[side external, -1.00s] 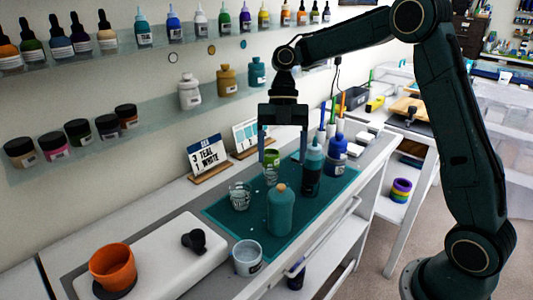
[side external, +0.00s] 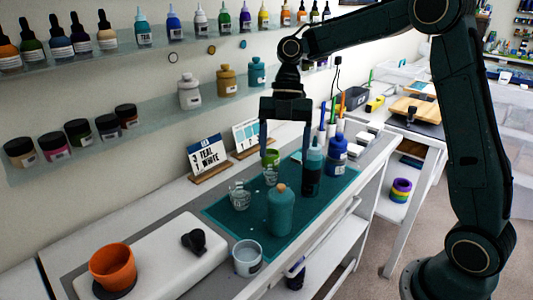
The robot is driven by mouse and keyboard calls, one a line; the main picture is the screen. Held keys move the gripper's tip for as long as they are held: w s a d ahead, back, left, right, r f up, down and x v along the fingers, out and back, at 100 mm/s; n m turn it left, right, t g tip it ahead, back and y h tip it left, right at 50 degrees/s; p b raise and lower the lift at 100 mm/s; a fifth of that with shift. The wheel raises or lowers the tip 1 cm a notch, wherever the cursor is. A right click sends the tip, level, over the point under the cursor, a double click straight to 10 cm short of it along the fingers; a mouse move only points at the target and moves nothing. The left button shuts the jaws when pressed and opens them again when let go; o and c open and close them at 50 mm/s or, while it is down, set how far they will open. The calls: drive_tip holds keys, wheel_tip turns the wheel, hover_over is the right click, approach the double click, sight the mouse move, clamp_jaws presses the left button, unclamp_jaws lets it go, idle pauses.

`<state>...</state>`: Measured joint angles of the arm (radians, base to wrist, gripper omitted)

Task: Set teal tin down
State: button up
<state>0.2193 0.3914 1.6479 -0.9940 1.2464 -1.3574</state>
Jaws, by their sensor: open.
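A teal tin with an orange-tan stopper (side external: 281,211) stands upright on the teal mat (side external: 226,219), near its front edge. My gripper (side external: 285,158) hangs above the mat, behind and above this tin. Its two fingers point down and are spread apart. The gap between them looks empty, and nothing hangs from the gripper. Another teal container (side external: 257,70) stands on the lower wall shelf.
Clear cups (side external: 240,196), a green-topped container (side external: 271,158), a dark teal bottle (side external: 312,168) and a blue bottle (side external: 337,155) crowd the work area. A white cup (side external: 247,257) stands by the front edge. A card reading "3 TEAL 1 WHITE" (side external: 208,155) stands behind.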

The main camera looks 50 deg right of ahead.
drive_tip(key=s+a+r+m+t+h, duration=0.1)
drive_tip(key=s+r+m+t, duration=0.2)
drive_tip(key=s+m, duration=0.55)
drive_tip(key=s+r+m+t+h, duration=0.1)
drive_tip(key=s+r+m+t, duration=0.25)
drive_tip(key=s+m, duration=0.45)
drive_tip(key=s+d+f+m+t+h, duration=0.1)
drive_tip(key=s+d+f+m, duration=0.1)
drive_tip(key=s+m, duration=0.3)
drive_tip(key=shift+d+m+t+h, duration=0.35)
drive_tip(key=shift+d+m+h, duration=0.1)
drive_tip(key=shift+m, duration=0.7)
